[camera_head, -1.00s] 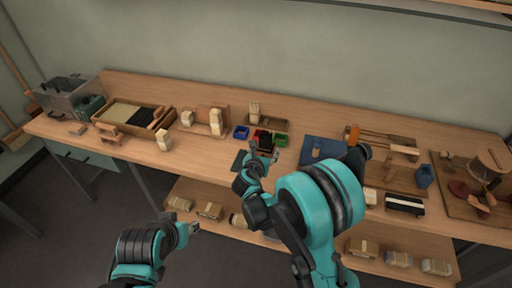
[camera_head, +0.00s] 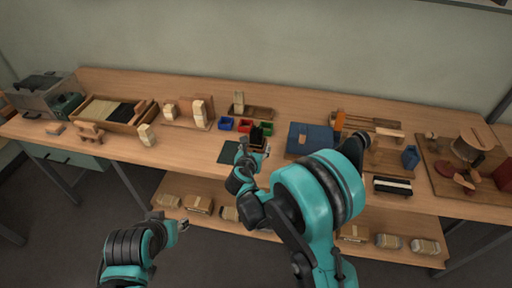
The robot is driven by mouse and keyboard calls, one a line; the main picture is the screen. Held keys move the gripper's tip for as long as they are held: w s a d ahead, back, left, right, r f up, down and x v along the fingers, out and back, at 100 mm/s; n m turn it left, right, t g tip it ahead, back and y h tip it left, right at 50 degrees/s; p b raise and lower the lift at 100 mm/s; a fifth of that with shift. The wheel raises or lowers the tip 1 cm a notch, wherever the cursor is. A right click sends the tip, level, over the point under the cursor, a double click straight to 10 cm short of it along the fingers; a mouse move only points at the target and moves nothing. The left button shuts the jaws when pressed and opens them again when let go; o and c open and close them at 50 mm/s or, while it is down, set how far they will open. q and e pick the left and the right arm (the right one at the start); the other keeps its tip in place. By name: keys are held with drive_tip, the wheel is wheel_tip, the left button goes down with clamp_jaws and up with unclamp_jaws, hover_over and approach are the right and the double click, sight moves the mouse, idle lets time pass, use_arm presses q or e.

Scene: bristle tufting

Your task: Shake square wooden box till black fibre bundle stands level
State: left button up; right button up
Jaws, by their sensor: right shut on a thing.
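The small square wooden box (camera_head: 257,147) is near the middle of the bench, with the black fibre bundle (camera_head: 257,134) standing up out of it. Whether the bundle's top is level is too small to tell. My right gripper (camera_head: 256,150) is shut on the box at its near side, and the fingers partly hide it. My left gripper (camera_head: 182,222) is empty, in front of the bench and below its top; its fingers are too small to judge.
Blue (camera_head: 226,124), red (camera_head: 245,125) and green (camera_head: 266,128) bins stand just behind the box. A dark mat (camera_head: 230,152) lies to its left, a blue board (camera_head: 307,139) to its right. The bench front between the mat and the tray (camera_head: 120,123) is mostly clear.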

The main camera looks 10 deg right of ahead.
sight(255, 143)
wheel_tip(255, 143, up, 3)
drive_tip(key=shift+r+p, duration=0.15)
drive_tip(key=shift+p, duration=0.7)
wheel_tip(255, 143, down, 3)
drive_tip(key=b, duration=0.3)
drive_tip(key=shift+f, duration=0.2)
wheel_tip(255, 143, up, 3)
drive_tip(key=shift+p, duration=0.85)
drive_tip(key=shift+r, duration=0.15)
wheel_tip(255, 143, down, 4)
drive_tip(key=b, duration=0.3)
drive_tip(key=shift+r, duration=0.25)
wheel_tip(255, 143, up, 4)
drive_tip(key=shift+f+p, duration=0.2)
drive_tip(key=shift+p, duration=1)
wheel_tip(255, 143, down, 4)
drive_tip(key=b, duration=0.3)
drive_tip(key=shift+r, duration=0.25)
wheel_tip(255, 143, up, 3)
drive_tip(key=shift+r+p, duration=0.15)
drive_tip(key=shift+p, duration=0.9)
drive_tip(key=shift+s, duration=0.1)
wheel_tip(255, 143, down, 3)
drive_tip(key=b, duration=0.3)
wheel_tip(255, 143, up, 3)
drive_tip(key=shift+r+p, duration=0.2)
drive_tip(key=shift+p, duration=1.05)
drive_tip(key=shift+f, duration=0.2)
